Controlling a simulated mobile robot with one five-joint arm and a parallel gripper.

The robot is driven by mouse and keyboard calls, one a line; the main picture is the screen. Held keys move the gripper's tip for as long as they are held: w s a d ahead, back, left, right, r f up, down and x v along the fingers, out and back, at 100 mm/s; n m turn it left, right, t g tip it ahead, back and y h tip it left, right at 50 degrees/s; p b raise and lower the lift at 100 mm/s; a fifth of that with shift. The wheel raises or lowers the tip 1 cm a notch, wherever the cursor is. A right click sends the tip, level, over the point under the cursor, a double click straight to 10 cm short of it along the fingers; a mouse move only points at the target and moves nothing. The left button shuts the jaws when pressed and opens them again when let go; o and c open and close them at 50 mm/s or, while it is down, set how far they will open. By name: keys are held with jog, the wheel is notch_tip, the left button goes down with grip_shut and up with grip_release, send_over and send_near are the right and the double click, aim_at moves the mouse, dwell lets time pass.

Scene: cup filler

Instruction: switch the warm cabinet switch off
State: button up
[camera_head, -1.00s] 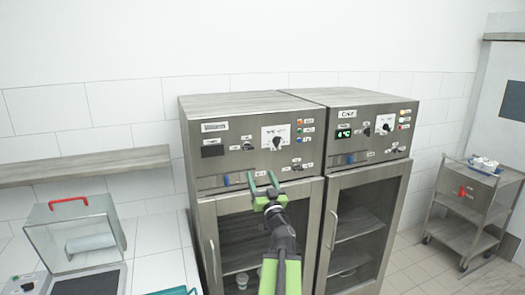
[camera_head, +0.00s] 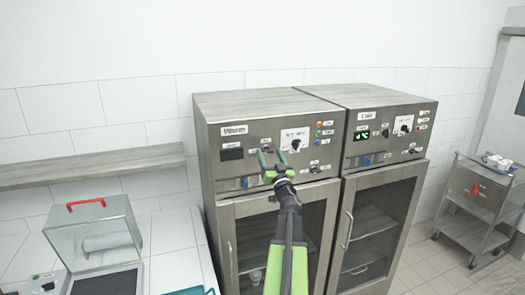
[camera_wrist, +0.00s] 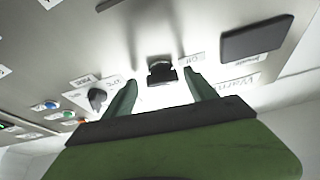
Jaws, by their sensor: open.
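The warm cabinet (camera_head: 221,179) is the left of two steel cabinets, with a "Warm" label on its upper panel. Its black switch (camera_wrist: 161,71) shows in the wrist view, with an "Off" label (camera_wrist: 192,60) beside it. My gripper (camera_head: 272,155) is in front of this panel, left of a black dial (camera_head: 296,144). In the wrist view my gripper (camera_wrist: 160,82) is open, one finger on each side of the switch, with a gap on both sides. I cannot tell how deep the fingertips reach. The switch is mostly hidden behind my gripper in the head view.
The cold cabinet (camera_head: 387,152) with a lit green display stands against the warm one. Coloured buttons (camera_head: 319,133) sit right of the dial. A clear box with a red handle (camera_head: 86,204) is at lower left. A trolley (camera_head: 480,205) stands at the right.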

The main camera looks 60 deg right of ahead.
jog(key=shift+w, duration=0.2)
jog(key=c, duration=1.4)
jog(key=shift+n+t+y, duration=0.4)
jog(key=shift+n, duration=0.7)
jog(key=o, duration=1.4)
